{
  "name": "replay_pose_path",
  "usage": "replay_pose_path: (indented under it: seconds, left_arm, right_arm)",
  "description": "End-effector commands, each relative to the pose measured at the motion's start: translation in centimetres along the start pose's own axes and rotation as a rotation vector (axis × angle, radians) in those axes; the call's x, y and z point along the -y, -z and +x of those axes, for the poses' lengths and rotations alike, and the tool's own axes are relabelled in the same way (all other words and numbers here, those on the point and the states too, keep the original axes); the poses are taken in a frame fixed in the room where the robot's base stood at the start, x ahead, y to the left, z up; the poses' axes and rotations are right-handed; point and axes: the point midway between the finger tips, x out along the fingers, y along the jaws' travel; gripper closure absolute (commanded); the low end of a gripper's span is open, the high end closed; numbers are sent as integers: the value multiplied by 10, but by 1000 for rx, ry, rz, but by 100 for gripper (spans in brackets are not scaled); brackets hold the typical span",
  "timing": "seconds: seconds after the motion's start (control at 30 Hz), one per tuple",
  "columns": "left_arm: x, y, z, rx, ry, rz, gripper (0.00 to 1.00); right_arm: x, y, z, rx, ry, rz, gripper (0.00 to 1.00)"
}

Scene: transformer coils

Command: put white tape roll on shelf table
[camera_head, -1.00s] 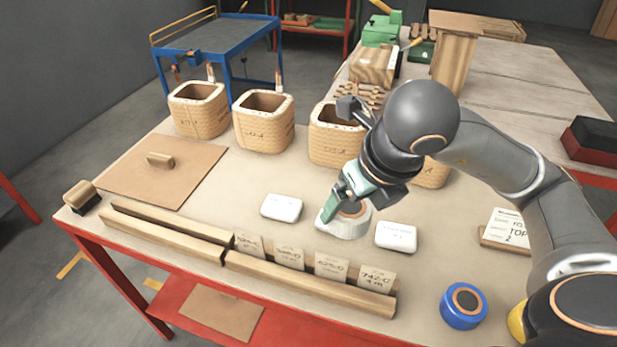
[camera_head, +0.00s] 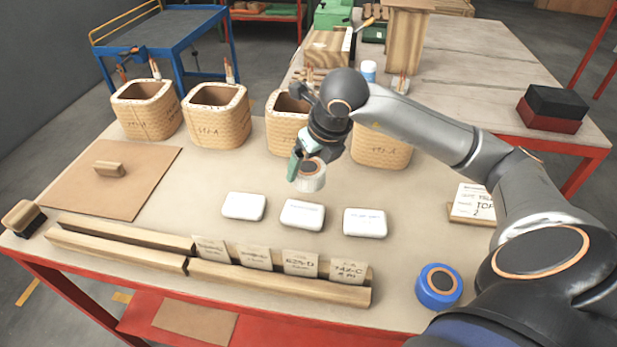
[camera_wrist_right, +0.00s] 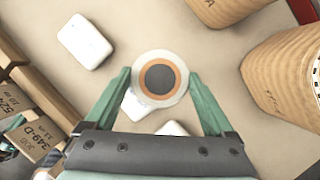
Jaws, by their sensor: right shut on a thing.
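The white tape roll (camera_head: 311,178) has a dark centre with an orange ring. My right gripper (camera_head: 302,168) is shut on it and holds it above the table, near the coils. In the right wrist view the roll (camera_wrist_right: 160,78) sits between the two green fingers (camera_wrist_right: 158,98). The shelf table is not clearly identifiable; a red lower shelf (camera_head: 255,328) shows under the front of the worktable (camera_head: 215,175). My left gripper is not in view.
Several wound coils (camera_head: 217,115) stand behind the roll. White boxes (camera_head: 302,214) lie in a row in front of it. A blue tape roll (camera_head: 439,285) lies at front right. Wooden rails (camera_head: 277,284) with cards line the front edge. A blue cart (camera_head: 165,40) stands behind.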

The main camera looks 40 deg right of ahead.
Motion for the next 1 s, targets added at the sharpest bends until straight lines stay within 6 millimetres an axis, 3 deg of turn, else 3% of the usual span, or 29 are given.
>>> replay_pose_path:
  seconds: [0.27, 0.43, 0.83, 0.87, 1.0]
  left_arm:
    - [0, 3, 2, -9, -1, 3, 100]
    - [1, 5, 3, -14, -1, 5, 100]
    - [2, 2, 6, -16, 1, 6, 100]
    - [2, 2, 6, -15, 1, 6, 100]
    - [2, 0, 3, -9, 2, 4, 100]
  right_arm:
    - [9, -4, 27, -3, -1, 1, 74]
    - [8, 6, 48, -2, -2, -1, 74]
    - [8, 8, 54, 1, -1, 0, 74]
    - [8, 8, 54, 0, -1, 0, 11]
    - [8, 8, 52, -1, -1, 0, 0]
